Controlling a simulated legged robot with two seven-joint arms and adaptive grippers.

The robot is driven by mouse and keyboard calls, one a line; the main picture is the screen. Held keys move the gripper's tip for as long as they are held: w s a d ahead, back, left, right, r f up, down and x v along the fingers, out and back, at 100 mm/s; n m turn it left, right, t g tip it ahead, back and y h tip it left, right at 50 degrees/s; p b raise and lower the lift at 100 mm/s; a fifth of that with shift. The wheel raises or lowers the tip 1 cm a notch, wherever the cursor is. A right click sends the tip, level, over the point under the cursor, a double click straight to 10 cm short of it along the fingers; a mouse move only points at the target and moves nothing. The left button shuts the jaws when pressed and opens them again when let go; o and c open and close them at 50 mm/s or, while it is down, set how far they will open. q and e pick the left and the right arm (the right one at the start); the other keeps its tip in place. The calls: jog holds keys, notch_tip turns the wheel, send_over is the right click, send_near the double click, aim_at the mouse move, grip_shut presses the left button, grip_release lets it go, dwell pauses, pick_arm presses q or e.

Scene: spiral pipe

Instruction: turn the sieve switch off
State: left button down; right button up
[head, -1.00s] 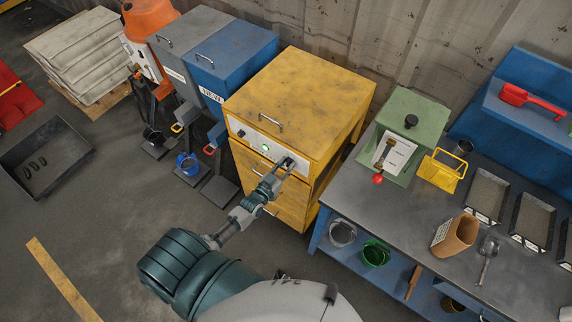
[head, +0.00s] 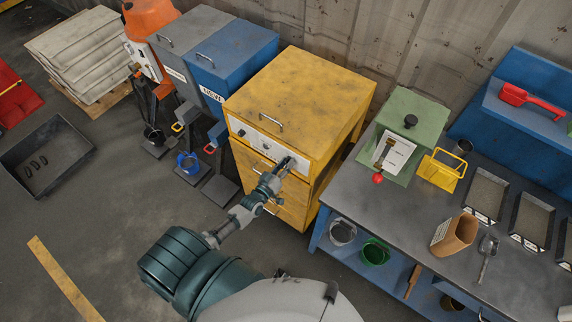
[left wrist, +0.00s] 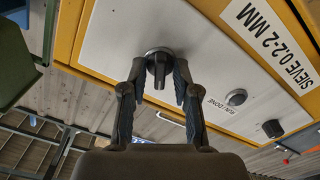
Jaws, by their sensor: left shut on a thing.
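The yellow sieve cabinet (head: 300,100) stands against the wall with a white control panel (head: 252,138) on its front. In the left wrist view the panel carries a black rotary switch (left wrist: 159,72), its grip bar pointing down in the picture. The label reads "SIEVE 0.2-2 MM". My left gripper (head: 283,168) is at the panel's right end, with its fingers on both sides of the switch, shut on it. A lamp (left wrist: 236,97) marked "RUN/DONE" looks grey and unlit. A second dark knob (left wrist: 272,128) sits farther along. My right gripper is not in view.
A blue workbench (head: 400,215) with a green box (head: 412,120), a yellow basket and trays stands at the right. Blue and grey machines (head: 235,60) stand left of the cabinet.

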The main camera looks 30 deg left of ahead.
pick_arm(q)
jog(key=shift+s+f, duration=0.1)
jog(key=shift+f, duration=0.1)
jog(key=c, duration=1.2)
grip_release()
jog(key=s, duration=0.8)
jog(key=s+a, duration=0.1)
jog(key=s, duration=0.3)
